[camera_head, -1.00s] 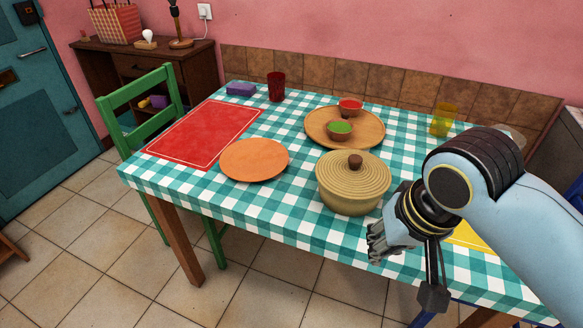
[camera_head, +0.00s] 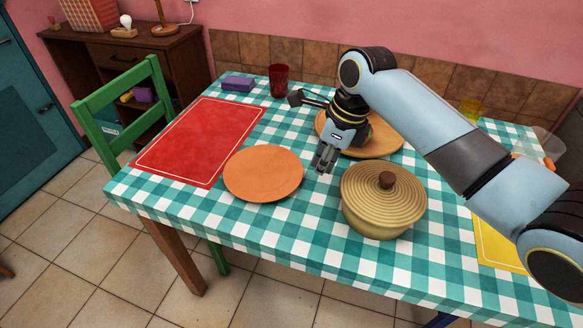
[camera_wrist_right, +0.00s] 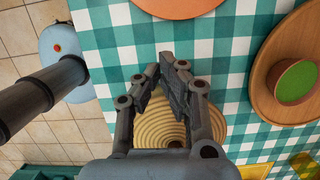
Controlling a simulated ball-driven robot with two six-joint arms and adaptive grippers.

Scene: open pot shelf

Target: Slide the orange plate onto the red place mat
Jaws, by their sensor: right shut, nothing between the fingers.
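The orange plate (camera_head: 263,173) lies flat on the checked cloth, its left rim close against the right edge of the red place mat (camera_head: 199,140); I cannot tell whether they overlap. Most of the plate is on the cloth. My right gripper (camera_head: 322,166) is shut and empty, pointing down to the right of the plate, between it and the lidded pot. In the right wrist view, the shut fingertips (camera_wrist_right: 166,66) show in front of the pot, and the plate's edge (camera_wrist_right: 180,5) shows at the top. My left gripper is not in view.
The tan lidded pot (camera_head: 383,200) stands just right of my right gripper. A round wooden tray (camera_head: 375,147) with a green-filled bowl (camera_wrist_right: 296,82) is partly hidden behind my arm. A red cup (camera_head: 279,81) and a purple block (camera_head: 237,83) stand at the back. A green chair (camera_head: 127,105) is left.

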